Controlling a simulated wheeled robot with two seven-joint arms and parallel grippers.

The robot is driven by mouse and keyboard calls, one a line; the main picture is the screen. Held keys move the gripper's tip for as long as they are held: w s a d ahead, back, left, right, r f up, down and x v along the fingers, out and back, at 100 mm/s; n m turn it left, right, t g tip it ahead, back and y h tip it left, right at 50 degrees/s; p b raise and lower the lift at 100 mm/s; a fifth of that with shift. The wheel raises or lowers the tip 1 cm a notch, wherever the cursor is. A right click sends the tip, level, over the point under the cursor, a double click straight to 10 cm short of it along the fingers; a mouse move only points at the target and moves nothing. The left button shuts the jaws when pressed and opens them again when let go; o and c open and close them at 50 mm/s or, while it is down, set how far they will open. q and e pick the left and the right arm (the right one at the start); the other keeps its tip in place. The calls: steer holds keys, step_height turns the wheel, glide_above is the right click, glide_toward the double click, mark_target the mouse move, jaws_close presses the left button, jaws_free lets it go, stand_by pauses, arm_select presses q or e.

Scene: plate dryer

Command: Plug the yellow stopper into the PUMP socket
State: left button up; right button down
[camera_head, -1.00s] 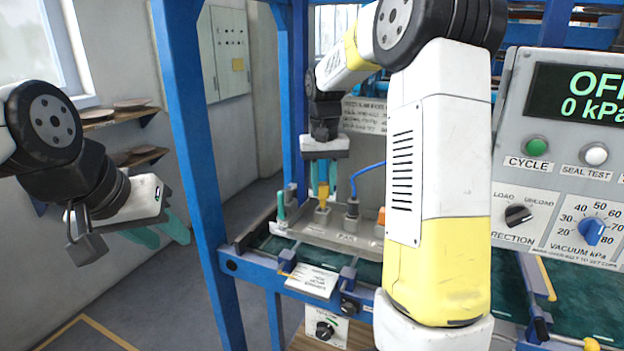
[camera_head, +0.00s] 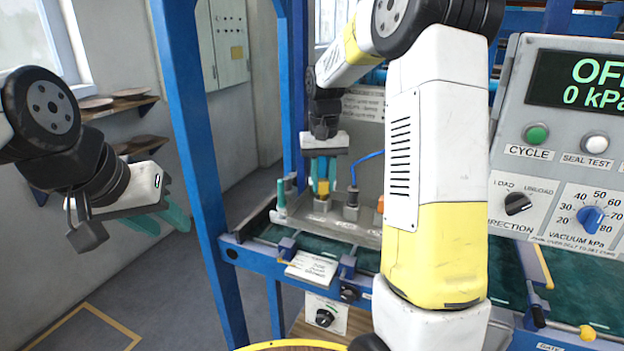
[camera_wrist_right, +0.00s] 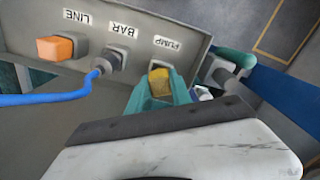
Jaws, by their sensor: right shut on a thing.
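The yellow stopper (camera_head: 322,187) is between the teal fingers of my right gripper (camera_head: 323,178), at the grey socket panel. In the right wrist view, my right gripper (camera_wrist_right: 160,92) is shut on the stopper (camera_wrist_right: 159,80), right below the PUMP label (camera_wrist_right: 167,42). The stopper is at the PUMP socket (camera_head: 322,205); its lower end is hidden, so I cannot tell how deep it sits. My left gripper (camera_head: 160,217) hangs at the left, away from the panel, its teal fingers apart and empty.
Next to PUMP, a blue-cabled plug (camera_wrist_right: 108,62) sits at BAR and an orange plug (camera_wrist_right: 55,48) at LINE. A control box (camera_head: 570,140) with knobs and buttons stands at the right. A blue frame post (camera_head: 195,150) stands between my left gripper and the panel.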

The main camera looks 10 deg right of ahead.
steer(key=shift+f, duration=0.5)
stand_by(0.3)
steer(key=c, duration=1.1)
jaws_free()
step_height(320, 180, up, 8)
steer(key=shift+f, duration=0.15)
